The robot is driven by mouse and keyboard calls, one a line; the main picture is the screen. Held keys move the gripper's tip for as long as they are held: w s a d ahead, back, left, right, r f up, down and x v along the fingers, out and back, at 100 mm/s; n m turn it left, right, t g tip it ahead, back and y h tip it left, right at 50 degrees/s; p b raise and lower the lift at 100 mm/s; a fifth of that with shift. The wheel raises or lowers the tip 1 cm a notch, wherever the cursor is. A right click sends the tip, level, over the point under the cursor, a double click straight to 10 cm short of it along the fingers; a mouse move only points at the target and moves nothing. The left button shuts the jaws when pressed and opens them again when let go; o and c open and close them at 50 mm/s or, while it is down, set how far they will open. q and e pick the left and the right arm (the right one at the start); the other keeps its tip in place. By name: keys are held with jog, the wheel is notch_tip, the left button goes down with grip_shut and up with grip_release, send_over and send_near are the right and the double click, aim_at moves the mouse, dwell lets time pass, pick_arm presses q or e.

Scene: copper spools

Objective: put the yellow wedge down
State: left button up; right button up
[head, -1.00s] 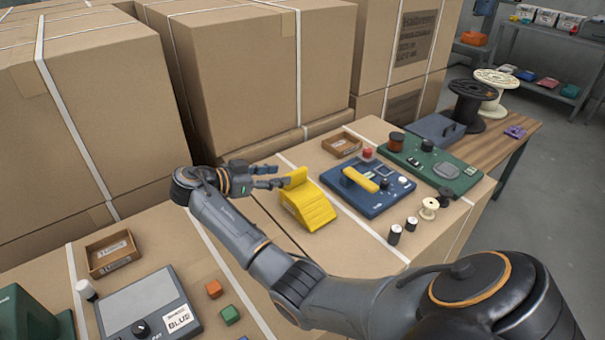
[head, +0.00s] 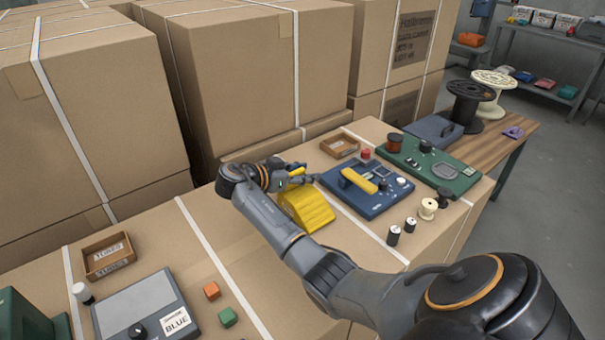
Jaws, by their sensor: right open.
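The yellow wedge (head: 309,212) stands on the cardboard box top, left of the blue panel. Its ribbed sloping face shows; its upper back part is hidden behind my right gripper. My right gripper (head: 304,178) is open, with its dark fingers pointing right at the wedge's upper end. The fingers overlap the wedge's top in this view, and I cannot tell whether they touch it. My left gripper is not in view.
A blue panel (head: 371,205) with a yellow handle is right of the wedge, with a green panel (head: 455,173) beyond. Small spools (head: 428,209) stand at the front right. Tall cartons (head: 240,75) block the back.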

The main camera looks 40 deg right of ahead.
grip_shut()
jog(key=shift+r, duration=0.2)
